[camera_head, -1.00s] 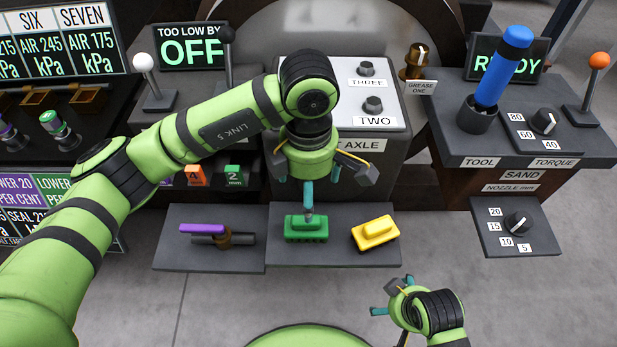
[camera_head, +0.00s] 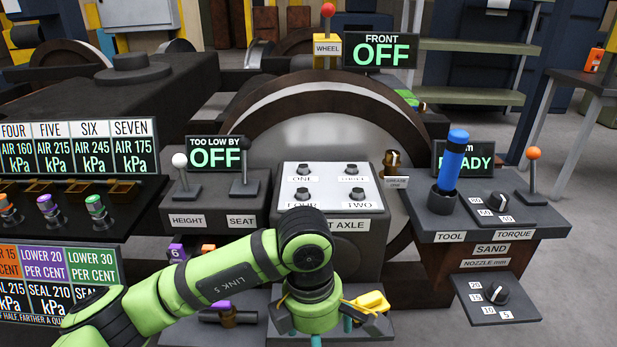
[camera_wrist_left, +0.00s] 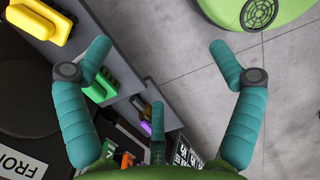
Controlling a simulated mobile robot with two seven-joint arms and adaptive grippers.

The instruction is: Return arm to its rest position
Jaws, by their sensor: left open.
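My left gripper (camera_head: 331,333) shows at the bottom middle of the head view, in front of the tool shelf (camera_head: 258,325). In the left wrist view its teal fingers (camera_wrist_left: 160,75) are spread wide with nothing between them. The yellow block-like tool (camera_head: 368,302) lies on the shelf just right of the gripper; it also shows at the top left of the left wrist view (camera_wrist_left: 42,18). A green tool (camera_wrist_left: 101,88) shows beside the left finger in the wrist view; in the head view the gripper hides it. My right gripper is out of view.
The axle console (camera_head: 325,188) stands behind the gripper. A blue tool (camera_head: 453,160) stands upright in its holder at right. Open grey floor (camera_wrist_left: 190,90) lies below the gripper.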

